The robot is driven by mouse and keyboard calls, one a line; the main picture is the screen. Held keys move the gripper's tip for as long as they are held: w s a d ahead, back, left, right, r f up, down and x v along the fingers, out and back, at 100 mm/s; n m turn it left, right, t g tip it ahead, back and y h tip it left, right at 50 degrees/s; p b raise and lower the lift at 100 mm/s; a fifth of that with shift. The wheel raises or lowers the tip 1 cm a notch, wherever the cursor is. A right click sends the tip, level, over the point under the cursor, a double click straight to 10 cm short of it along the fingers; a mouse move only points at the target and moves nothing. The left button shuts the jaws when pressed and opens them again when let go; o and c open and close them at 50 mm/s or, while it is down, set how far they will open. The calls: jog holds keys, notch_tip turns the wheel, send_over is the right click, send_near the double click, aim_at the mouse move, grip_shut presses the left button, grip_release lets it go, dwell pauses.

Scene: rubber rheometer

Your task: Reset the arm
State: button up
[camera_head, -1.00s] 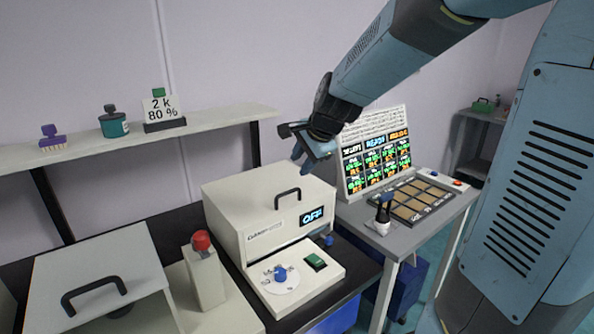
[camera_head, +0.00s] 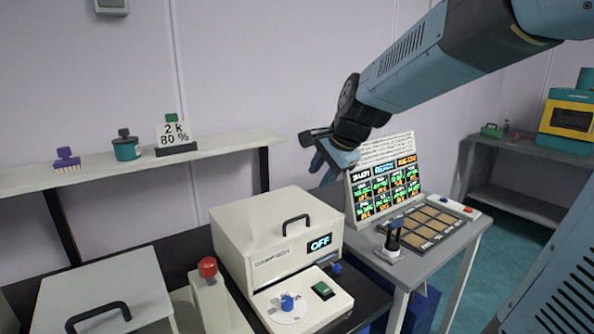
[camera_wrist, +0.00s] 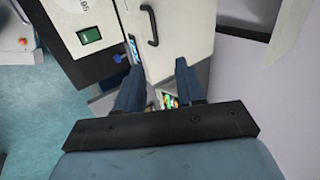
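My gripper (camera_head: 322,160) hangs in the air in the head view, at the end of my bent blue arm, behind and above the white machine (camera_head: 262,226) with the black handle and a display reading OFF. In the wrist view the two fingers of my gripper (camera_wrist: 164,88) stand apart with nothing between them. The white machine also shows in the wrist view (camera_wrist: 185,35), with its handle and green switch.
A lit panel (camera_head: 384,190) and a tray of tan squares (camera_head: 430,222) are on the grey table at right. A white box (camera_head: 100,285) and a red-knobbed post (camera_head: 208,285) stand at front left. A shelf (camera_head: 215,150) holds a purple brush, a teal jar and a 2 k 80 % sign.

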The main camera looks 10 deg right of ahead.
jog(key=s+d+n+h, duration=0.1)
jog(key=s+d+n, duration=0.2)
jog(key=s+n, duration=0.3)
jog(key=s+d+n+h, duration=0.1)
jog(key=s+d+n, duration=0.2)
jog(key=s, duration=1)
jog(key=n, duration=0.3)
jog(key=shift+s+n+h, duration=0.35)
jog(key=shift+n+h, duration=0.05)
